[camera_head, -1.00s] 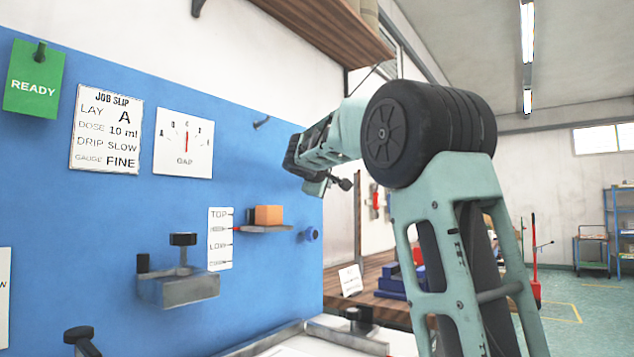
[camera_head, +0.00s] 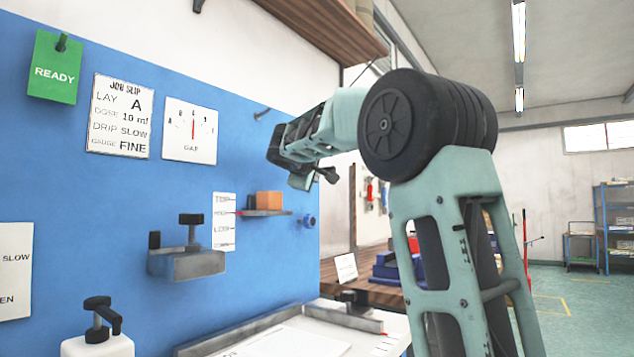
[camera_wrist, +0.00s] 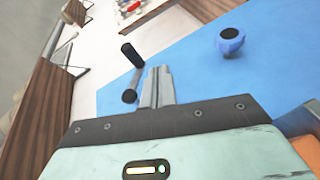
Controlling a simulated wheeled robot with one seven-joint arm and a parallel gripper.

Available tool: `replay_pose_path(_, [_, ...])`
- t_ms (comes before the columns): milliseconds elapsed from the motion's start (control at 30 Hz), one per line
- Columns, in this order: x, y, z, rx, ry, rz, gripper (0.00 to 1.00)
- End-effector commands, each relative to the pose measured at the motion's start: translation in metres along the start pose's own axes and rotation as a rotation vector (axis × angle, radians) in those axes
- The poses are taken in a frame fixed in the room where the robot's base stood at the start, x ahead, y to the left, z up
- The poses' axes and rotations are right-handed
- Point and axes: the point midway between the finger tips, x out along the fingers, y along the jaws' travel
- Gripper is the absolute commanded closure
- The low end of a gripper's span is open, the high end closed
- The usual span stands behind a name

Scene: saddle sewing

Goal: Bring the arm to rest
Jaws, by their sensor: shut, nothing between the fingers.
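My gripper shows in the wrist view (camera_wrist: 157,86) with its two fingers together and nothing between them. In the head view my arm reaches up and left, with its end (camera_head: 300,180) raised in front of the blue panel (camera_head: 120,215). The fingertips are hard to make out there. In the wrist view a blue knob (camera_wrist: 230,41) on the panel lies beyond the gripper to the right, apart from it. A black-handled crank-like part (camera_wrist: 131,70) shows just left of the fingers.
A small shelf with an orange block (camera_head: 268,201) and a metal bracket (camera_head: 187,264) stick out from the panel. A white bottle (camera_head: 97,340) stands at the lower left. A wooden shelf (camera_head: 325,28) hangs above. A bench with blue items (camera_head: 385,268) stands behind my arm.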

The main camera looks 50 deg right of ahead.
Motion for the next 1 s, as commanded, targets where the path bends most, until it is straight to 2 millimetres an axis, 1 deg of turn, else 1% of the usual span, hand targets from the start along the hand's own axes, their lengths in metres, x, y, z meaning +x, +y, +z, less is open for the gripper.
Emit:
replay_pose_path(33, [-0.009,0.0,0.0,0.001,0.004,0.0,1.0])
replay_pose_path(200, [-0.038,0.001,0.0,0.0,0.004,-0.001,1.0])
replay_pose_path(300, [-0.051,0.002,0.0,0.0,0.002,0.0,1.0])
replay_pose_path(400, [-0.06,0.002,0.0,-0.001,0.001,0.0,1.0])
replay_pose_path(533, [-0.065,0.002,0.0,-0.001,0.0,0.0,1.0])
replay_pose_path(767, [-0.065,0.004,-0.001,-0.001,-0.001,0.0,1.0])
replay_pose_path(867, [-0.068,0.016,-0.004,-0.001,0.0,0.001,1.0])
replay_pose_path(1000, [-0.072,0.043,-0.011,-0.001,0.0,0.001,1.0])
